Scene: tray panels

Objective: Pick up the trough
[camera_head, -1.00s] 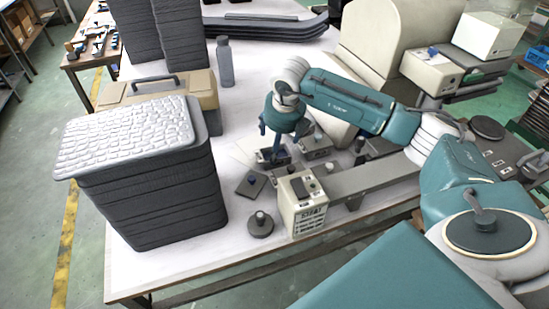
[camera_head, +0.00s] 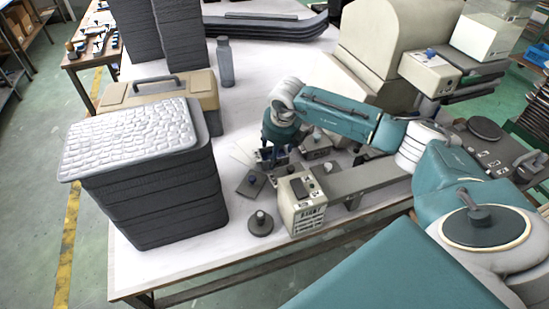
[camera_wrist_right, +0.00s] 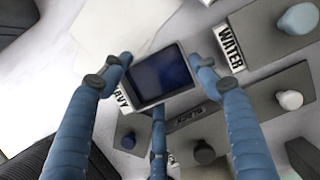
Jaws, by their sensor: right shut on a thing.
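The trough (camera_wrist_right: 161,75) is a small rectangular dish with a pale rim and a dark blue inside. In the right wrist view it sits between the blue fingers of my right gripper (camera_wrist_right: 160,80), which is shut on it. A white label, partly hidden and seeming to end in "AVY", lies by its lower left side. In the head view my right gripper (camera_head: 271,153) points down at the table among small grey blocks, and the trough is mostly hidden there. Whether it is clear of the surface I cannot tell. My left gripper is not in view.
A cream control box (camera_head: 301,203) and a round knobbed weight (camera_head: 260,222) are in front. A dark stack with a white bumpy panel (camera_head: 130,138) stands left. A bottle (camera_head: 225,62) stands behind.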

